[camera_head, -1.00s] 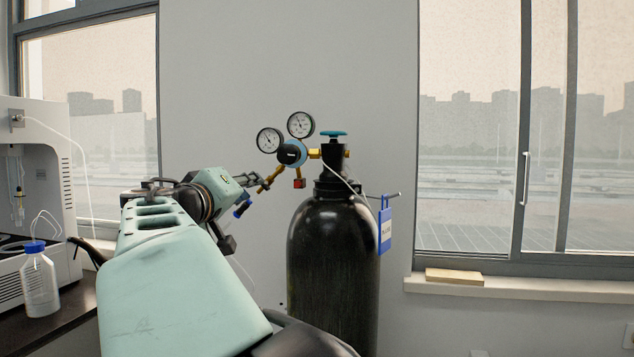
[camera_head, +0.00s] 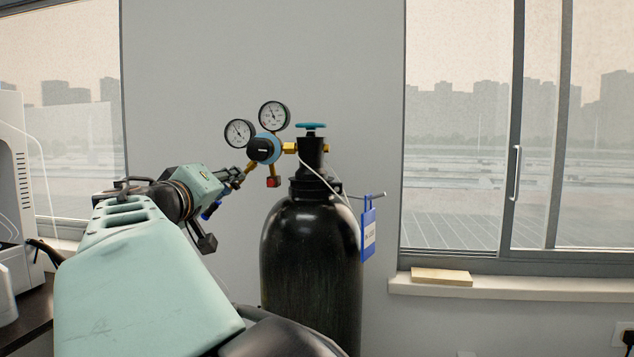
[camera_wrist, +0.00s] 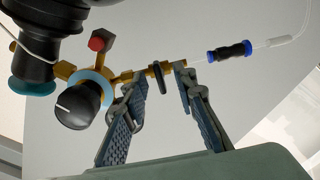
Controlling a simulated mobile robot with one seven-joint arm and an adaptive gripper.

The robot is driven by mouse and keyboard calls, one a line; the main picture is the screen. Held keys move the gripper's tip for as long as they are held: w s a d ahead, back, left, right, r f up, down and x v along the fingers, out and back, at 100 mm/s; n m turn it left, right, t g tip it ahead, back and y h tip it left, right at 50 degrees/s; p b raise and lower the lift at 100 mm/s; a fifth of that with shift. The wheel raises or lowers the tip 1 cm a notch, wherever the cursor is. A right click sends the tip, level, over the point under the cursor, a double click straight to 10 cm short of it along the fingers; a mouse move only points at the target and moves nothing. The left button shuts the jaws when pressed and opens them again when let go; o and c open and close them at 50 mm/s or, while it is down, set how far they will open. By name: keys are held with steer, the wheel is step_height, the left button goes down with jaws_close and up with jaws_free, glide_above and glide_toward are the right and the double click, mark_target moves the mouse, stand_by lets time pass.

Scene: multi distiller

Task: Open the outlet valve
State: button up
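The outlet valve (camera_wrist: 158,74) is a small dark handle on the brass outlet pipe (camera_wrist: 134,75) of the regulator in the wrist view. My gripper (camera_wrist: 162,84) is open, with its two fingertips apart on either side of this handle. I cannot tell whether either fingertip touches it. In the head view my gripper (camera_head: 231,180) is at the lower left of the regulator (camera_head: 264,148), where the outlet is small and partly covered. The regulator's black knob with a blue ring (camera_wrist: 76,103) is left of my fingers in the wrist view.
Two round gauges (camera_head: 274,115) sit above the regulator. The black gas cylinder (camera_head: 312,255) with a teal top handwheel (camera_head: 310,126) stands to the right, carrying a blue tag (camera_head: 368,233). A blue-and-black connector (camera_wrist: 229,52) on the outlet line lies right of my fingers.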

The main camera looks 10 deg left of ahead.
jaws_close()
steer(key=shift+n, duration=0.3)
steer(key=shift+n+p, duration=2.4)
steer(key=shift+n, duration=6.3)
